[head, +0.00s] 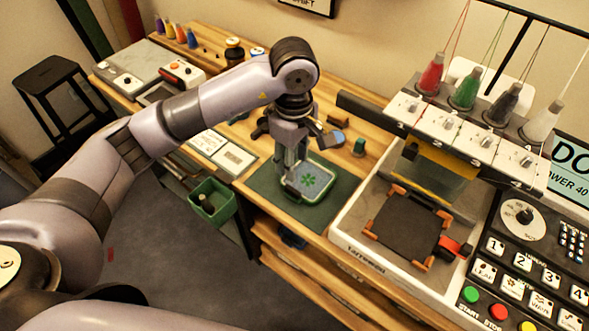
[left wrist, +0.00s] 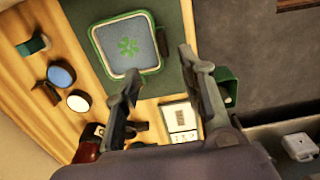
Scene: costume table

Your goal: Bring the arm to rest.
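My left arm comes in from the left in the head view and bends down over the table. My left gripper (head: 290,180) points down above the green mat (head: 265,184), at the left side of a framed patch with a green clover (head: 311,179). In the left wrist view my left gripper (left wrist: 160,62) has its fingers apart with nothing between them. The clover patch (left wrist: 128,47) lies flat on the mat (left wrist: 172,20) beyond the fingertips. Whether a fingertip touches the frame cannot be told. My right gripper is not in view.
An embroidery machine (head: 375,225) with several thread cones stands to the right. A green bin (head: 212,203) hangs at the table's front edge. A control box (head: 180,74) and small spools stand at the back left. A black stool (head: 55,85) stands left of the table.

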